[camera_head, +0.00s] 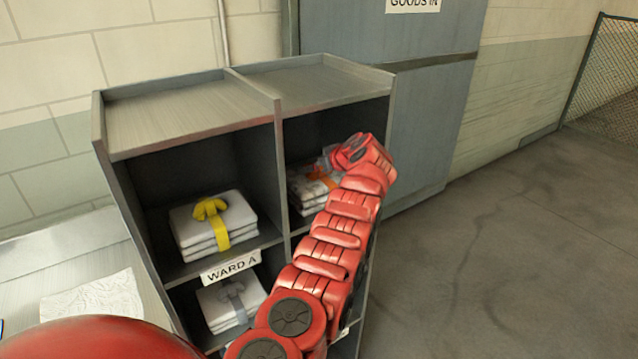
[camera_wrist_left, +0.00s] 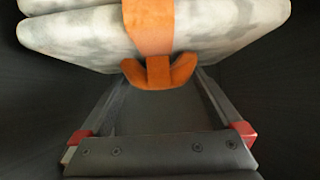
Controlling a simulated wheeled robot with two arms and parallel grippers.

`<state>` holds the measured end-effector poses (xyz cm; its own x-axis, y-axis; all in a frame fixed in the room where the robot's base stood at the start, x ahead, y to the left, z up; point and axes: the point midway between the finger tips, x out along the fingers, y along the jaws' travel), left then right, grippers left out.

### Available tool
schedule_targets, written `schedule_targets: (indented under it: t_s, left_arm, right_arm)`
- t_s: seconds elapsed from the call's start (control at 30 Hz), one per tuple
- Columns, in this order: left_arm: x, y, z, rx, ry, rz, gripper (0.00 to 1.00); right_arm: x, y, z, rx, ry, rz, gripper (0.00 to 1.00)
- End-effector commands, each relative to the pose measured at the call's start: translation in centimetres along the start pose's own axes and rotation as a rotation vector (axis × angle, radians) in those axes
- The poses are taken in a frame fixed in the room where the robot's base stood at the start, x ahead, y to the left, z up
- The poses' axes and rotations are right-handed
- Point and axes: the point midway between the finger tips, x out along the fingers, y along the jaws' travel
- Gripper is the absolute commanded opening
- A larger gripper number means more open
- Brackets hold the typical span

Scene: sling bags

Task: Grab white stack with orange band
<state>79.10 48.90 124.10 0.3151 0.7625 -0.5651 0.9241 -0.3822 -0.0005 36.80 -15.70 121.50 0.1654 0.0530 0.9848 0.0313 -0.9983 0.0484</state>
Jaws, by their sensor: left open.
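The white stack (camera_head: 303,192) with an orange band sits in the upper right compartment of the shelf unit. It is partly hidden by my left arm in the head view. In the left wrist view the white stack (camera_wrist_left: 70,38) fills the top, with the orange band (camera_wrist_left: 150,28) and its loop at the middle. My left gripper (camera_wrist_left: 163,82) is open and empty. Its fingers point at the stack, one on each side of the orange loop; whether they touch the stack I cannot tell. In the head view the left gripper (camera_head: 328,160) is mostly hidden at the compartment opening. My right gripper is not in view.
The shelf unit (camera_head: 190,112) has a centre divider and side walls close to my arm. A yellow-banded white stack (camera_head: 190,230) is in the upper left compartment, above a WARD A label (camera_head: 231,267). A grey-banded stack (camera_head: 215,306) is below. The floor (camera_head: 530,240) at right is clear.

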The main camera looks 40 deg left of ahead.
Motion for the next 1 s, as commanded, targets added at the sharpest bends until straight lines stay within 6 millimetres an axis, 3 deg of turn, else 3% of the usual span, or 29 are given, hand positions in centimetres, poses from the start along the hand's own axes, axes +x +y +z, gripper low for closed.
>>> schedule_targets:
  t_s: [0.07, 0.57, 1.0]
  left_arm:
    - [0.0, 0.0, 0.0, 0.0, 0.0, 0.0, 0.91]
    - [-0.02, 0.02, -0.01, 0.0, 0.0, 0.0, 0.01]
    - [-0.17, 0.08, -0.1, -0.002, 0.003, 0.002, 0.0]
  right_arm:
    - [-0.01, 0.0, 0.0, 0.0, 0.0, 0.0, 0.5]
    - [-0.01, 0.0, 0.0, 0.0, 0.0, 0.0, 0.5]
    - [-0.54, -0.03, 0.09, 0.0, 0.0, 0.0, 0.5]
